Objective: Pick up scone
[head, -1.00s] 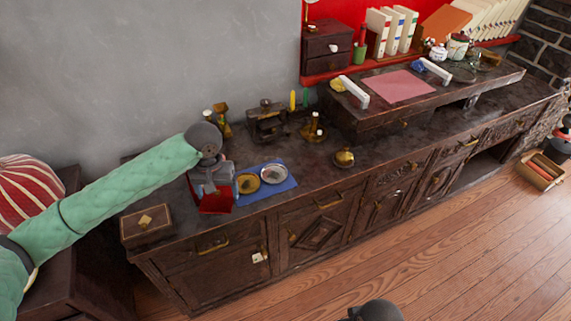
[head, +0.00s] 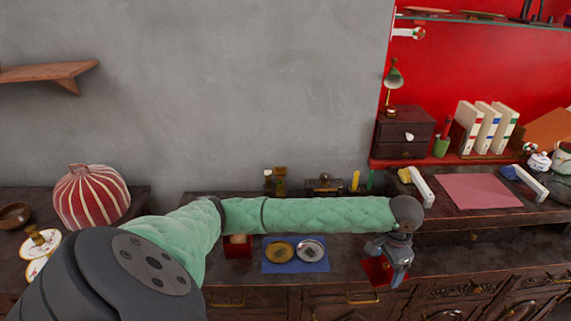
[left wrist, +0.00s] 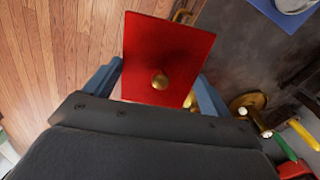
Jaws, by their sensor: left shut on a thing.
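My left gripper (head: 388,262) is shut on a red square lid with a small gold knob (head: 376,271). It holds the lid over the counter's front edge, right of the blue mat. In the left wrist view the lid (left wrist: 170,45) lies between the two fingers (left wrist: 160,85). A red box (head: 237,252) stands open on the counter, left of the mat and partly behind my forearm. A small pale brown thing (head: 237,239), perhaps the scone, shows inside it. My right gripper is not in view.
The blue mat (head: 295,268) bears a gold plate (head: 279,252) and a silver plate (head: 310,250). Candles and brass items stand behind my forearm. A raised shelf with a pink sheet (head: 480,190) is at the right. A striped red jar (head: 91,196) stands at the left.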

